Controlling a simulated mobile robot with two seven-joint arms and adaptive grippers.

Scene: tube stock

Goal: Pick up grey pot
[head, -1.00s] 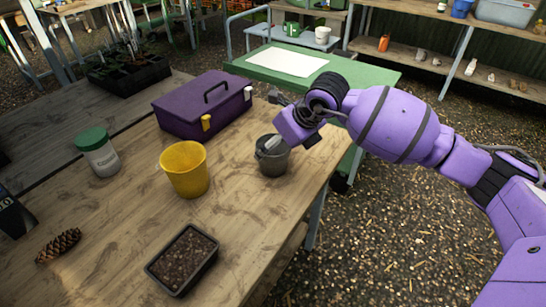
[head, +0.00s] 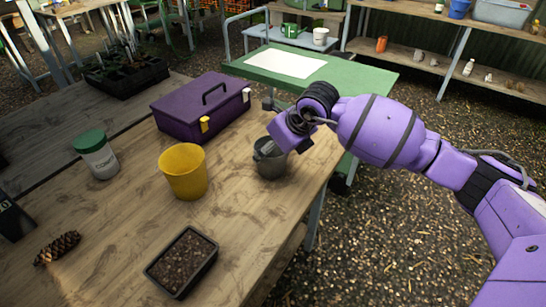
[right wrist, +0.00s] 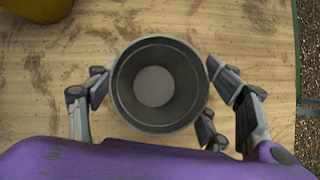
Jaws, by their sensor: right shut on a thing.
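The grey pot (head: 270,160) stands upright on the wooden table near its right edge in the head view. In the right wrist view the pot (right wrist: 158,116) is seen from above, empty, with its round rim and pale inner bottom. My right gripper (head: 278,150) is at the pot, coming from the right. In the right wrist view its fingers (right wrist: 158,84) are on both sides of the pot, shut on it. In the head view the gripper hides part of the pot's rim. My left gripper is not in view.
A yellow pot (head: 184,172) stands left of the grey pot, and a purple toolbox (head: 190,112) behind it. A soil-filled tray (head: 181,262), pine cone (head: 57,248) and green-lidded jar (head: 97,155) are on the table (head: 120,225). A green table (head: 345,78) stands behind.

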